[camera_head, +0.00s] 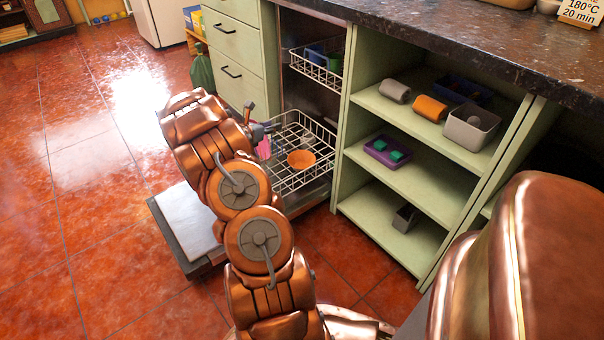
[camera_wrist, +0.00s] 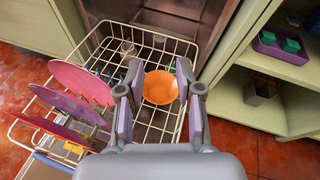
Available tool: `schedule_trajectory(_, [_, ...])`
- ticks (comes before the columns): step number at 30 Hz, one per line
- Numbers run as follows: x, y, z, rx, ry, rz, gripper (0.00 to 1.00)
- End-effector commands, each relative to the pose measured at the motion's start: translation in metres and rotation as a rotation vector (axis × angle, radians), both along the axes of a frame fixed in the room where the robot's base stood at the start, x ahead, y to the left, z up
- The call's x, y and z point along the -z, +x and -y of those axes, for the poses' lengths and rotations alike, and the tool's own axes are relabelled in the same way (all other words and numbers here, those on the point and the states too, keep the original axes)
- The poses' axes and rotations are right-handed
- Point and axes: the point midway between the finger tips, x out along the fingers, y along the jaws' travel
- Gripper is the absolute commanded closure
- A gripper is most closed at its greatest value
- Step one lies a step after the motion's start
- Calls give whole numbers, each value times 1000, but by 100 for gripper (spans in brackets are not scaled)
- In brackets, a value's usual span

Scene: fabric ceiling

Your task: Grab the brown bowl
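An orange bowl (camera_head: 301,159) sits in the lower wire rack (camera_head: 318,179) of the open dishwasher. No bowl of a clearly brown colour shows. In the wrist view, the orange bowl (camera_wrist: 160,88) appears between the two fingers of my gripper (camera_wrist: 160,73). The fingers are spread apart and the gripper is empty. The bowl looks to lie beyond the fingertips; I cannot tell the exact gap. In the head view my gripper (camera_head: 262,128) is over the left part of the rack, left of the bowl and partly hidden by my arm.
A pink plate (camera_wrist: 80,80), a purple plate (camera_wrist: 66,103) and a red plate (camera_wrist: 52,130) stand in the rack left of the bowl. An upper rack (camera_head: 318,68) hangs above. The dishwasher door (camera_head: 185,222) lies open. Green shelves (camera_head: 415,180) stand to the right.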

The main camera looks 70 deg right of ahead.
Motion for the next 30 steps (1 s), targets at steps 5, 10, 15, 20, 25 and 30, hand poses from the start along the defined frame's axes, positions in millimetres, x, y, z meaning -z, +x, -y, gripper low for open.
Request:
schedule_trajectory(5, [104, 1, 31, -115, 44, -141, 64])
schedule_trajectory(10, [174, 3, 48, -213, 79, -242, 64])
schedule_trajectory(15, [214, 5, 55, -275, 99, -299, 64])
schedule_trajectory(20, [226, 5, 60, -294, 103, -316, 64])
schedule_trajectory(25, [230, 4, 74, -292, 101, -314, 64])
schedule_trajectory(30, [236, 2, 84, -294, 102, -316, 64])
